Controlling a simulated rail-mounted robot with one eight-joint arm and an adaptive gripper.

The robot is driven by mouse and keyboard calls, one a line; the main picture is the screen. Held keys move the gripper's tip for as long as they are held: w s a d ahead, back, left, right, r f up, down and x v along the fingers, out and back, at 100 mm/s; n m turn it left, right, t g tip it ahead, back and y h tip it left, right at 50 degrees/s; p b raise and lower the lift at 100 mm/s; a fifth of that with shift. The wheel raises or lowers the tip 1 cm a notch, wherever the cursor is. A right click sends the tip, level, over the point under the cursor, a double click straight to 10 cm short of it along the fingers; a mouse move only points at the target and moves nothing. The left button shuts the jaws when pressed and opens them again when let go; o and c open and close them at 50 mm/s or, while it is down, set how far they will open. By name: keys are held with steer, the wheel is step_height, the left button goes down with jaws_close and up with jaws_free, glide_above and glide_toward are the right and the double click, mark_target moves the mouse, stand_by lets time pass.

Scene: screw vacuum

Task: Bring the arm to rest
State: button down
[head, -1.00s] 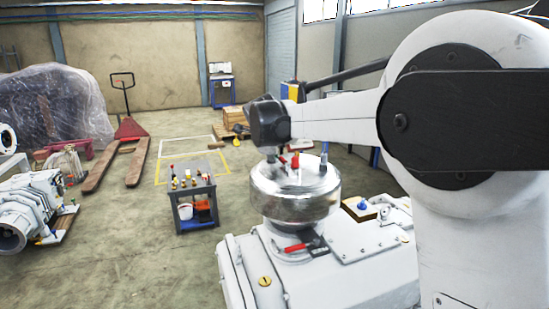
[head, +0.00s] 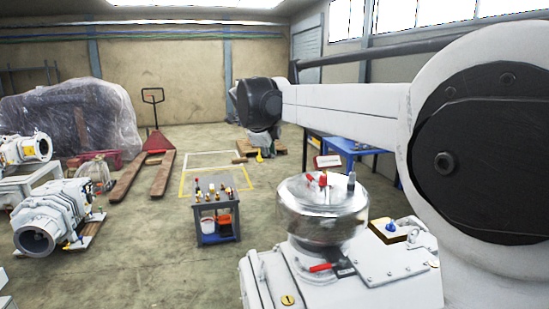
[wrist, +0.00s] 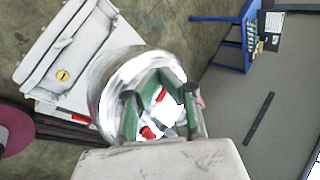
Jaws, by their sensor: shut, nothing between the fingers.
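My arm (head: 340,108) stretches leftward across the upper right of the head view, ending at a black wrist joint (head: 260,104). My gripper is not clear in the head view. In the wrist view my gripper (wrist: 158,92) shows from above, with dark fingertips and green inner faces, shut and holding nothing. Below it in that view is the shiny metal drum (wrist: 108,75) with red fittings. The drum also shows in the head view (head: 322,212), upright on the white pump housing (head: 365,280). The wrist joint is above and left of the drum, clear of it in the picture.
A small tool cart (head: 215,222) stands left of the housing. A blue table (head: 350,146) is behind the drum. A red pallet jack (head: 160,142), a wrapped load (head: 70,112) and another pump (head: 55,217) stand at left. The floor between is mostly open.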

steer(key=shift+d, duration=0.1)
steer(key=s+d+f+n+y+b, duration=0.1)
steer(key=s+d+f+n, duration=0.1)
steer(key=s+d+n, duration=0.55)
steer(key=s+d+f+n+b, duration=0.1)
steer(key=s+d+f+n, duration=0.15)
steer(key=s+d, duration=0.85)
steer(key=s+d+f+n, duration=0.1)
steer(key=s+f+n, duration=0.2)
steer(key=s+f, duration=0.2)
steer(key=s+d+f+n+b, duration=0.1)
steer(key=s+f+n, duration=0.3)
steer(key=s, duration=0.8)
steer(key=s+d+f+n+y, duration=0.1)
steer(key=s+f+n, duration=0.3)
steer(key=s+f, duration=0.3)
steer(key=shift+s+d+g, duration=0.35)
steer(key=shift+s+g, duration=0.05)
steer(key=shift+s, duration=0.65)
